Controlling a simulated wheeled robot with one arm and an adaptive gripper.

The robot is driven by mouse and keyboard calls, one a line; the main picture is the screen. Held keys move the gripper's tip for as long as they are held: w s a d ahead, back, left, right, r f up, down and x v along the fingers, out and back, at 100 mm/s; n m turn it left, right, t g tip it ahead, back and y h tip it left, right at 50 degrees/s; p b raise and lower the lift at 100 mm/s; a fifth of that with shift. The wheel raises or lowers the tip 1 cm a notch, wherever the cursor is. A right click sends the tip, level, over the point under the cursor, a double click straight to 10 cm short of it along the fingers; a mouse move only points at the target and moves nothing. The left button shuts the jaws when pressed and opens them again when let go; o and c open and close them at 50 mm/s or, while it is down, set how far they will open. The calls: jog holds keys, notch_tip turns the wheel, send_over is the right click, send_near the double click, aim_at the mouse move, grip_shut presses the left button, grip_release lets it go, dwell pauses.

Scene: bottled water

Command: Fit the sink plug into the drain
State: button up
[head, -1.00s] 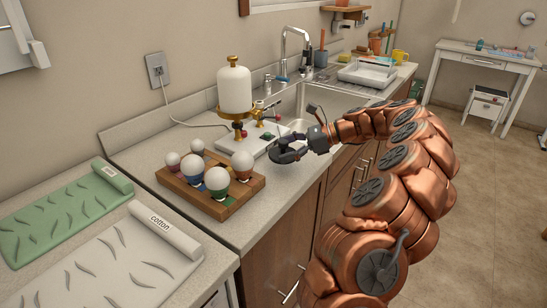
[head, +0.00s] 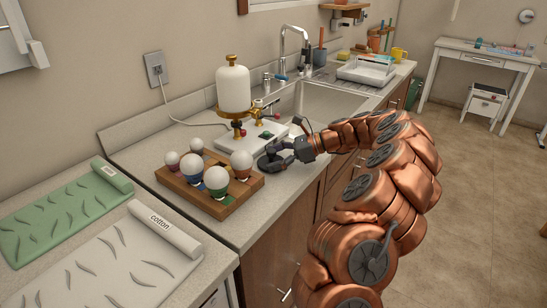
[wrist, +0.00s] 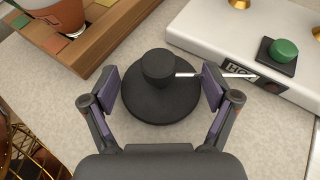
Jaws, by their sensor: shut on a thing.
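The black sink plug (wrist: 158,108), a round disc with a knob on top, sits on the speckled counter in the wrist view. My gripper (wrist: 160,92) is shut on it, one finger on each side. In the head view my gripper (head: 268,161) is low over the counter, between the bulb rack and the front edge; the plug is hard to tell from the dark fingers there. The sink basin (head: 345,100) lies farther back along the counter. Its drain is hidden in the head view.
A wooden rack (head: 228,203) with several bulb-topped pieces stands close to my gripper on the left. A white device (head: 262,140) with a green button (wrist: 284,49) is just behind. A faucet (head: 296,50) rises behind the sink.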

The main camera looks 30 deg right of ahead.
jog(key=o, duration=0.9)
jog(key=shift+r, duration=0.15)
jog(key=v, duration=1)
jog(key=shift+s+d+b, duration=0.1)
jog(key=shift+d+b, duration=0.05)
jog(key=shift+b, duration=0.25)
jog(key=shift+v, duration=0.85)
